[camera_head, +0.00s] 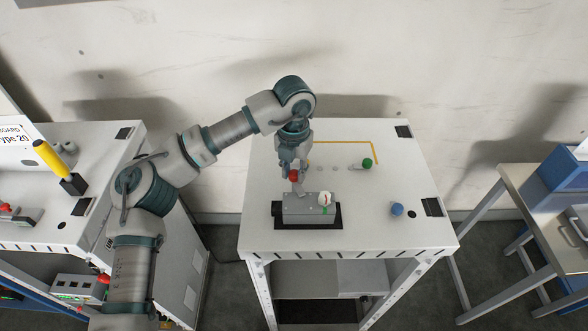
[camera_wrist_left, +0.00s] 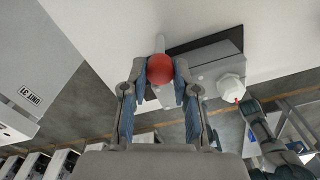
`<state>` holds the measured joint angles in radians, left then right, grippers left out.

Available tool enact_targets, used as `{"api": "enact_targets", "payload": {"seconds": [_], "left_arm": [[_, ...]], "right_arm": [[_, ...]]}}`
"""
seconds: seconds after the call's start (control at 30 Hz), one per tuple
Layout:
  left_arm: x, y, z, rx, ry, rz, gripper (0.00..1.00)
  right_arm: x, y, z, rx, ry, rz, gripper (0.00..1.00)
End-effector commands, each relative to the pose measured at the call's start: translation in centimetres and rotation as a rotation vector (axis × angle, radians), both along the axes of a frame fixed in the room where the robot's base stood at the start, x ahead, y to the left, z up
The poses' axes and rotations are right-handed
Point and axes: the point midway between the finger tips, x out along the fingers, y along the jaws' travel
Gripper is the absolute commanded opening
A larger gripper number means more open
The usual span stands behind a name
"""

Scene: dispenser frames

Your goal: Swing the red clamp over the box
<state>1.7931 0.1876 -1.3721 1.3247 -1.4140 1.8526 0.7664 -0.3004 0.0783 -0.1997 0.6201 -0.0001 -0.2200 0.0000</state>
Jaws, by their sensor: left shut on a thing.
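The red clamp shows as a red ball knob (camera_head: 294,176) on a short lever at the back left of a grey box (camera_head: 306,208). My left gripper (camera_head: 291,168) comes down over the knob from above and is shut on it. In the left wrist view the red knob (camera_wrist_left: 160,69) sits between the two fingertips (camera_wrist_left: 159,78), with the grey box (camera_wrist_left: 210,72) just to the right. A white knob (camera_head: 326,198) sits at the box's right end; it also shows in the wrist view (camera_wrist_left: 230,86). The lever's lower part is partly hidden.
The box sits on a dark patch near the front of the white table (camera_head: 373,225). A green knob (camera_head: 367,162) and a blue knob (camera_head: 397,209) stand to its right. A second bench (camera_head: 62,222) with a yellow handle (camera_head: 48,155) is at left. The wall is behind.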

Motion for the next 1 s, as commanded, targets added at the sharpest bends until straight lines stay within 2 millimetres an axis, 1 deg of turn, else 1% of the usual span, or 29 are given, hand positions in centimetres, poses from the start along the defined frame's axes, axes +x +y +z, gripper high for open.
{"api": "enact_targets", "payload": {"seconds": [0.03, 0.23, 0.5, 0.73, 1.0], "left_arm": [[0.15, 0.04, 0.24, -0.003, -0.005, -0.036, 0.00], [0.15, 0.05, 0.23, -0.003, -0.005, -0.191, 0.00], [0.17, 0.06, 0.24, -0.003, -0.006, -0.326, 0.00], [0.17, 0.06, 0.25, -0.003, -0.007, -0.376, 0.00], [0.18, 0.05, 0.26, -0.004, -0.008, -0.384, 0.00]], "right_arm": [[0.02, -0.01, 0.15, 0.000, 0.000, 0.000, 0.86], [0.04, -0.02, 0.39, 0.000, -0.001, 0.000, 0.86], [0.07, -0.10, 0.59, -0.001, -0.001, 0.001, 0.86], [0.08, -0.20, 0.66, -0.002, -0.001, 0.001, 0.86], [0.09, -0.21, 0.66, -0.002, -0.001, 0.002, 0.86]]}}
